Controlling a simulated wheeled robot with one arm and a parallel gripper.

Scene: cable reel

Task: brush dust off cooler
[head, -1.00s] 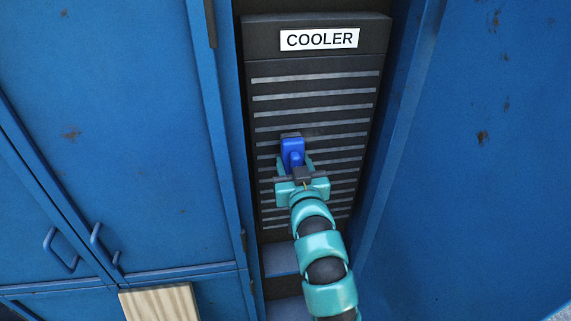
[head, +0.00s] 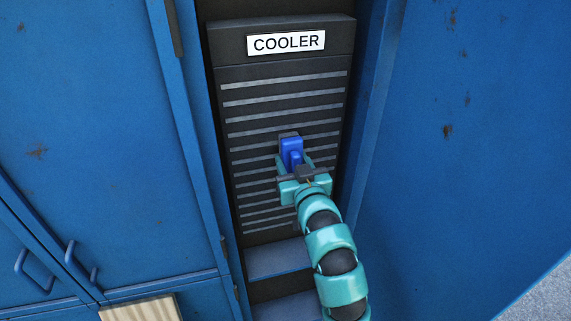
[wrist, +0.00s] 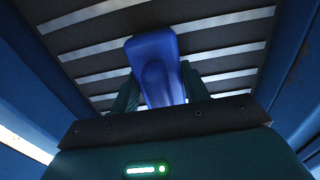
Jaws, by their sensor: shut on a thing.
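The cooler (head: 243,123) is a tall dark panel with pale horizontal slats and a white COOLER label (head: 286,43), set between blue cabinet walls. My gripper (head: 298,167) is shut on a blue brush (head: 291,150) and holds it in front of the slats, right of the panel's middle. In the wrist view the brush (wrist: 157,67) stands between the two fingers, with the slats (wrist: 93,49) behind it. A dark strip shows at the brush's top in the head view. I cannot tell whether its bristles touch the slats. No separate dust is clear.
A blue cabinet door (head: 80,130) with handles is on the left, and a blue wall (head: 470,170) rises close on the right. A light wooden board (head: 142,308) is at the lower left. Grey-blue ledges (head: 278,260) lie below the cooler.

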